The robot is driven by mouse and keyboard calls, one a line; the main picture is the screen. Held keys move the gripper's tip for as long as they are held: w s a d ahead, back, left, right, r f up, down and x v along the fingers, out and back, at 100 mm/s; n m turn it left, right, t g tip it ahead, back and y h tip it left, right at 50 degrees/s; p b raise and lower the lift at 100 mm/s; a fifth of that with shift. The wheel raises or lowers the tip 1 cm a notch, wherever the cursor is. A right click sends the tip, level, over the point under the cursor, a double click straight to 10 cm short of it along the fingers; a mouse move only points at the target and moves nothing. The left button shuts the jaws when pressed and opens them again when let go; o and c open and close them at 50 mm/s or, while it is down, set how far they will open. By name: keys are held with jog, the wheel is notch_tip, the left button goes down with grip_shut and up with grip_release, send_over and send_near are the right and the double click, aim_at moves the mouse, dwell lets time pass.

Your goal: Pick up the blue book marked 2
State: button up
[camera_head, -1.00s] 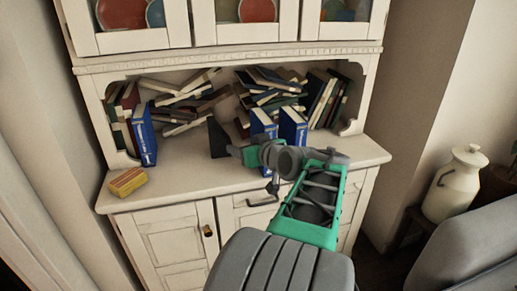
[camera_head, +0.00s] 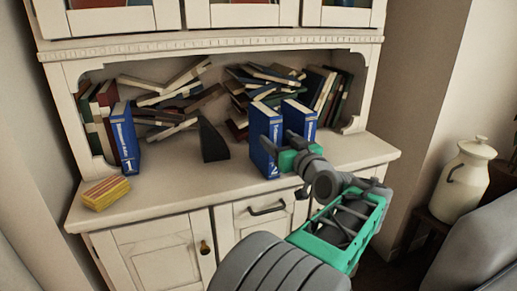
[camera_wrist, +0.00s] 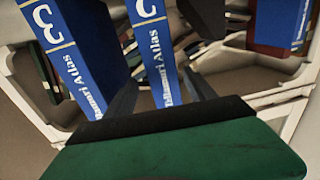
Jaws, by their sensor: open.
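The blue book marked 2 (camera_head: 266,138) stands upright near the front of the cabinet counter, left of a second blue book (camera_head: 301,115). My gripper (camera_head: 284,158) is at its right front side, and its fingertips are hard to make out in the head view. In the wrist view my gripper (camera_wrist: 160,80) is open, with its two dark fingers either side of the lower spine of a blue book (camera_wrist: 157,50), which appears to be book 2. I cannot tell whether they touch it. A blue book marked 3 (camera_wrist: 75,45) stands left of the fingers.
A blue book marked 1 (camera_head: 124,138) stands at the left. A black wedge (camera_head: 212,140) stands left of book 2. Piled books (camera_head: 165,95) fill the shelf behind. A yellow-and-red block (camera_head: 106,192) lies at the counter's left edge. The counter's front middle (camera_head: 200,190) is clear.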

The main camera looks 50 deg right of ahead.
jog(key=shift+w+f+b, duration=0.15)
jog(key=shift+f+b, duration=0.2)
jog(key=shift+f, duration=0.35)
jog(key=shift+w+d, duration=0.1)
jog(key=shift+w, duration=0.2)
jog(key=x, duration=0.3)
jog(key=b+x, duration=0.1)
jog(key=x, duration=0.3)
jog(key=shift+w+f, duration=0.1)
jog(key=shift+w, duration=0.3)
jog(key=shift+s, duration=0.1)
jog(key=shift+c, duration=0.2)
grip_shut()
jog(key=shift+r, duration=0.2)
